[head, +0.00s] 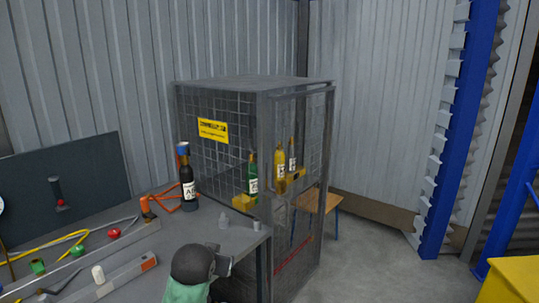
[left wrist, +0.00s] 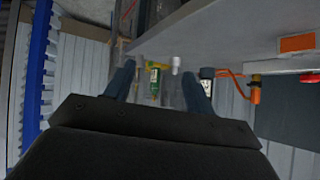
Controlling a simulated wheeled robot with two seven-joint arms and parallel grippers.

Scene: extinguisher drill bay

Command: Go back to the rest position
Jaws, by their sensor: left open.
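My left gripper (head: 222,264) shows at the bottom middle of the head view, at the front edge of the grey workbench (head: 238,240). In the left wrist view its two fingers (left wrist: 158,78) are spread, with nothing held between them. That view is upside down. A green bottle (left wrist: 154,84) and a small pale piece (left wrist: 177,66) show beyond the fingers, apart from them. The bench top (left wrist: 235,35) fills the upper right there. My right gripper is in neither view.
A dark bottle with a blue top (head: 187,182) stands at the bench's back. A mesh cage (head: 222,90) beside the bench holds green (head: 253,180) and yellow (head: 280,173) bottles. A wooden stool (head: 326,201) stands behind. Open floor (head: 370,265) lies right; a yellow box (head: 510,282) edges it.

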